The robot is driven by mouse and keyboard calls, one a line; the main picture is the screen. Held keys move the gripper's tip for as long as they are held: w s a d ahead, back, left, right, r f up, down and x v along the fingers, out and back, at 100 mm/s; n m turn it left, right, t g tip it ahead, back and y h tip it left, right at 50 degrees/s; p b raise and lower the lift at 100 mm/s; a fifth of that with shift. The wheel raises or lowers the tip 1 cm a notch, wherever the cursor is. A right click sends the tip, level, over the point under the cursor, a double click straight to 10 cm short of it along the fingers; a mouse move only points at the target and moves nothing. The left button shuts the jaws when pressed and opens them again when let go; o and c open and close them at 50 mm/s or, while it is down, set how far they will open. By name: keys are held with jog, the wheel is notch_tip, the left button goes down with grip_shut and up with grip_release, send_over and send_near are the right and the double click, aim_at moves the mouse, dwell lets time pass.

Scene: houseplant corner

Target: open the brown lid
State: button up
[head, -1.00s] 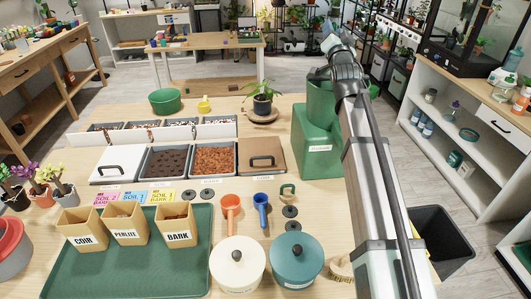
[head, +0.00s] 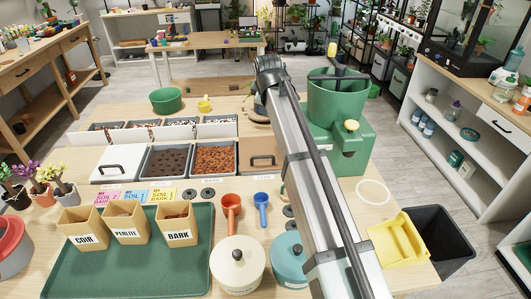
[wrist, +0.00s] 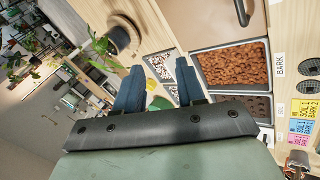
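The brown lid (head: 258,146) lies closed on the bin at the right end of the front row, partly hidden behind my arm in the head view. In the wrist view the brown lid (wrist: 203,20) is at the top edge, and its dark handle (wrist: 241,10) is cut off by the frame. My gripper (wrist: 158,86) shows two blue fingers spread apart with nothing between them, so it is open. It is apart from the lid. In the head view the fingers are hidden behind my arm.
A bark bin (head: 215,158) and a dark soil bin (head: 166,160) stand left of the lid. The green machine (head: 350,150) stands to its right. A potted plant (wrist: 118,38) sits behind the lid. Two lidded pots (head: 238,264) stand in front.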

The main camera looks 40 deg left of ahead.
jog(key=s+d+f+n+g+h, duration=0.3)
jog(key=s+d+f+n, duration=0.1)
jog(key=s, duration=0.1)
send_near(265, 157)
jog(key=shift+g, duration=0.3)
jog(key=f, duration=0.2)
jog(key=w+a+f, duration=0.1)
jog(key=f, duration=0.2)
jog(key=w+f, duration=0.1)
jog(key=f, duration=0.1)
jog(key=shift+a+f, duration=0.15)
jog(key=shift+f, duration=0.05)
grip_shut()
dwell(0.4)
